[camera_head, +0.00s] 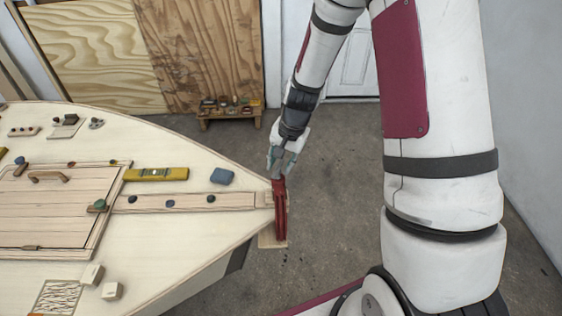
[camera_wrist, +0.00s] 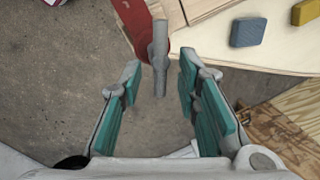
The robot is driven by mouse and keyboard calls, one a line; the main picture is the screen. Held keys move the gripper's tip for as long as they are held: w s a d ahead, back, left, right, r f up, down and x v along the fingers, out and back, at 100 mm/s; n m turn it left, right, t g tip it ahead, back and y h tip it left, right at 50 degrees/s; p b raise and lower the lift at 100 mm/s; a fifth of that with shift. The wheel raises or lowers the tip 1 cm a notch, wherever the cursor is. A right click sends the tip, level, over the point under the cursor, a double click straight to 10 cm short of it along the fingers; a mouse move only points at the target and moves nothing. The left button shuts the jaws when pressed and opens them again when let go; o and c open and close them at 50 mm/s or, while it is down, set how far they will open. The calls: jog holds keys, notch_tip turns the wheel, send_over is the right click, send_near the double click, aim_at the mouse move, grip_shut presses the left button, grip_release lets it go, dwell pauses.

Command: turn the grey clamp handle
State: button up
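A red clamp (camera_head: 281,217) stands on the pointed tip of the plywood hull (camera_head: 205,240) in the head view. In the wrist view part of the red clamp (camera_wrist: 139,22) shows at the top. Its grey handle (camera_wrist: 158,55) is a short rod pointing down the picture beside the hull edge. My gripper (camera_wrist: 158,78) is open, with teal pads on both fingers. The handle's end lies between the fingertips in the picture, with visible gaps on both sides. In the head view my gripper (camera_head: 280,164) is just above the clamp; the handle cannot be made out there.
On the hull are a yellow level (camera_head: 156,174), a blue block (camera_head: 222,176), a hatch (camera_head: 50,210) and several small fittings. A low wooden bench (camera_head: 230,112) with small items stands behind. Bare floor lies around the hull tip.

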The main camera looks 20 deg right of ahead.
jog(key=shift+c, duration=0.2)
grip_shut()
jog(key=shift+w+a+n+g, duration=0.15)
jog(key=shift+n+g, duration=0.15)
jog(key=shift+n, duration=1.4)
jog(key=shift+o, duration=0.2)
grip_release()
notch_tip(320, 180, up, 12)
jog(key=s+d, duration=0.1)
jog(key=d, duration=0.1)
